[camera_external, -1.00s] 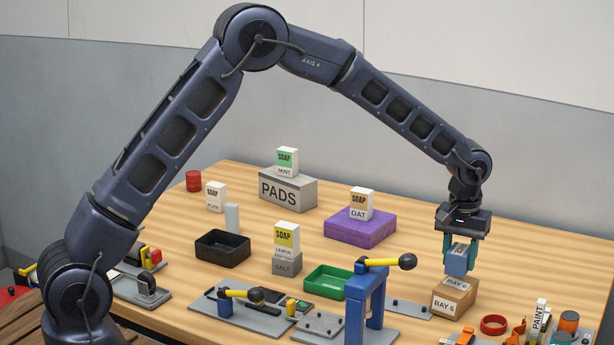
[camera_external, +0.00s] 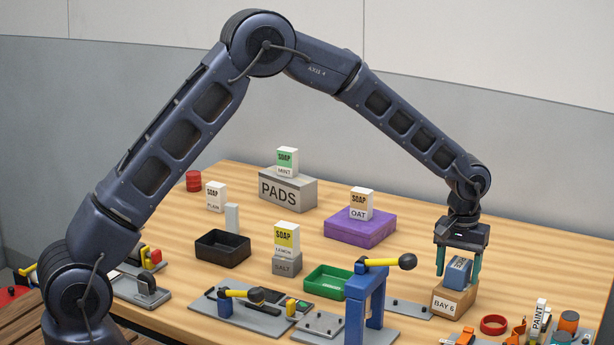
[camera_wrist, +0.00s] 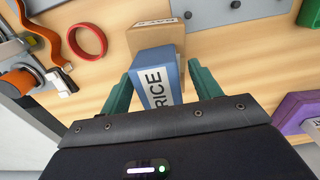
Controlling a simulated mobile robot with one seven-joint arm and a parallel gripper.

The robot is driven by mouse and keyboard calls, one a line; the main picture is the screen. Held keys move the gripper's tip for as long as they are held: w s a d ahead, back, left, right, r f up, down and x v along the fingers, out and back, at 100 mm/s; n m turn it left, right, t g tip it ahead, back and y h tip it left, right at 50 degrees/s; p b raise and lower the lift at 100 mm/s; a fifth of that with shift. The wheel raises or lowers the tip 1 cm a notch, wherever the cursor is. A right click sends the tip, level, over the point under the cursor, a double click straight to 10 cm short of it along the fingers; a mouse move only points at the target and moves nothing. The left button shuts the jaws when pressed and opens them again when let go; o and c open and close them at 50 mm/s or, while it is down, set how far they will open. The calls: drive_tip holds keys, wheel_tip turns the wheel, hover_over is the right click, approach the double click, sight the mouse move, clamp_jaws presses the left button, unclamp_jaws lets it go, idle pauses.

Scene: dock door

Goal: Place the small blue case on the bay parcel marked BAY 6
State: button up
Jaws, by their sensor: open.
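The small blue case (camera_external: 458,271) rests on top of the brown parcel (camera_external: 444,302) marked BAY 6, near the right of the table. It sits a little askew on the parcel. In the wrist view the blue case (camera_wrist: 158,78) shows a white label reading RICE, with the parcel (camera_wrist: 152,38) beyond it. My gripper (camera_external: 444,271) is open around the case. In the wrist view its teal fingers (camera_wrist: 160,92) stand either side of the case, with a gap showing on the right.
A red ring (camera_external: 494,324) and a PAINT tube (camera_external: 539,318) lie right of the parcel. A blue toggle-clamp stand (camera_external: 366,300) and a green tray (camera_external: 327,279) are to its left. A purple block (camera_external: 360,230) bearing a soap box is farther back. Bare table lies behind the parcel.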

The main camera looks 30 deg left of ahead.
sight(459, 263)
wheel_tip(459, 263, up, 12)
drive_tip(key=s+a+r+t, duration=0.1)
drive_tip(key=s+a+r, duration=0.2)
drive_tip(key=a+r, duration=0.55)
drive_tip(key=s+a+r+t, duration=0.1)
drive_tip(key=s+a+r, duration=0.3)
drive_tip(key=a, duration=0.9)
drive_tip(key=s+a+r, duration=0.3)
drive_tip(key=a+r, duration=0.3)
drive_tip(key=a, duration=0.5)
drive_tip(key=s+a+f+t, duration=0.2)
drive_tip(key=s+a+f, duration=0.1)
drive_tip(key=s+a, duration=1.7)
drive_tip(key=s, duration=0.4)
drive_tip(key=shift+f+t, duration=0.2)
drive_tip(key=shift+t, duration=0.1)
